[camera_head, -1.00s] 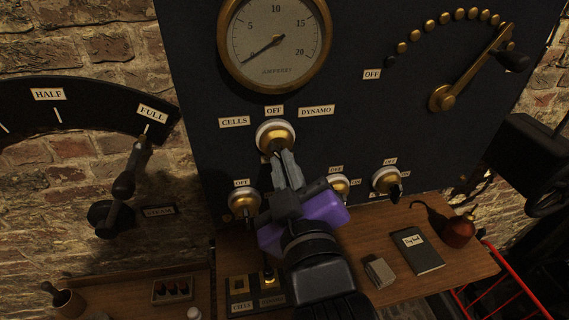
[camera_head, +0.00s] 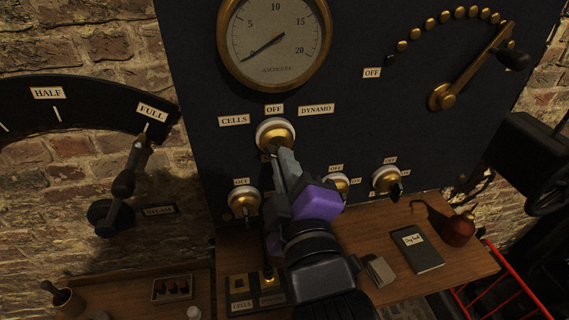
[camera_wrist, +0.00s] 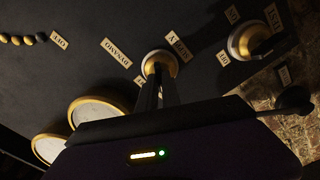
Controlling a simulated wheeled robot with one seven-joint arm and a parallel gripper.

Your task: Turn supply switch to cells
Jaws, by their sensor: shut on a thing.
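The supply switch (camera_head: 275,135) is a brass knob on a white round base, on the dark panel under the ammeter. Around its top are the labels CELLS (camera_head: 234,120) at left, OFF (camera_head: 274,109) at top and DYNAMO (camera_head: 316,110) at right. My gripper (camera_head: 280,158), with a purple body, reaches up from below and is shut on the lower part of the supply switch. The wrist view also shows the switch (camera_wrist: 158,62) right at the fingertips (camera_wrist: 158,84). The fingers cover the handle, so its exact pointing is hard to read.
Smaller brass switches stand at left (camera_head: 244,203), right (camera_head: 340,186) and far right (camera_head: 387,180), close to my gripper. A brass rheostat lever (camera_head: 470,75) is at upper right. A wooden shelf below holds a notebook (camera_head: 417,250) and a red oil can (camera_head: 459,231).

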